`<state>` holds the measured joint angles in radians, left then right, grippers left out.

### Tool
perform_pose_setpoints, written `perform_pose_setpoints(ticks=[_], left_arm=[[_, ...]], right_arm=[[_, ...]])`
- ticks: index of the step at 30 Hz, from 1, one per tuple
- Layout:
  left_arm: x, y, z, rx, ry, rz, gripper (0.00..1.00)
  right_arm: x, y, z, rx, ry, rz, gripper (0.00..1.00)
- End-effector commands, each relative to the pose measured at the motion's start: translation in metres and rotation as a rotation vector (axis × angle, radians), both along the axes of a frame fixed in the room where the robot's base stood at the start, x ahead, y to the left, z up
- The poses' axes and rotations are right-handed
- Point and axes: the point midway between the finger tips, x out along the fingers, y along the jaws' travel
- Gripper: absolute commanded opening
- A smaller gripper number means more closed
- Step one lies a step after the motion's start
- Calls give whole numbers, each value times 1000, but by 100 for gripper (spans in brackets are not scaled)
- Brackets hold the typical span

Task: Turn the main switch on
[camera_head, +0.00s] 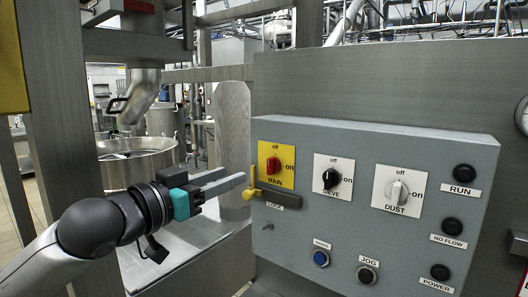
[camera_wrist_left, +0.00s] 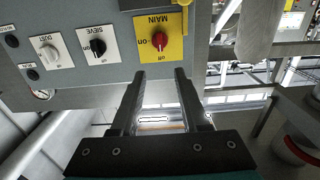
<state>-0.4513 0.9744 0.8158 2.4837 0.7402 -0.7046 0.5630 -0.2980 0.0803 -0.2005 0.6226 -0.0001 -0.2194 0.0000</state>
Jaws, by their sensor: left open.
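The main switch (camera_head: 274,165) is a red knob on a yellow plate marked off at the top and on at the right. It looks upright, towards off. It also shows in the left wrist view (camera_wrist_left: 160,40), ahead of the fingertips. A yellow lock lever (camera_head: 265,195) sits at the plate's lower left, above a LOCK label; part of it shows in the left wrist view (camera_wrist_left: 184,20). My left gripper (camera_head: 234,176) is open and empty, left of the switch and close to the lever. Whether it touches the lever cannot be told. My right gripper is out of view.
The grey control box (camera_head: 310,215) also carries the black SIEVE knob (camera_head: 331,178), the white DUST knob (camera_head: 397,193), a blue button (camera_head: 320,258) and several black buttons.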

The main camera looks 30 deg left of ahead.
Motion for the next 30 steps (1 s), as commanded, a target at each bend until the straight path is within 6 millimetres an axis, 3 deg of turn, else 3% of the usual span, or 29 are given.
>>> perform_pose_setpoints(ticks=[12,30], left_arm=[[47,-3,0,4,-1,1,45],[91,-6,1,0,-2,2,45]], right_arm=[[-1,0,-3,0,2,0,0],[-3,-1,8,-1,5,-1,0]])
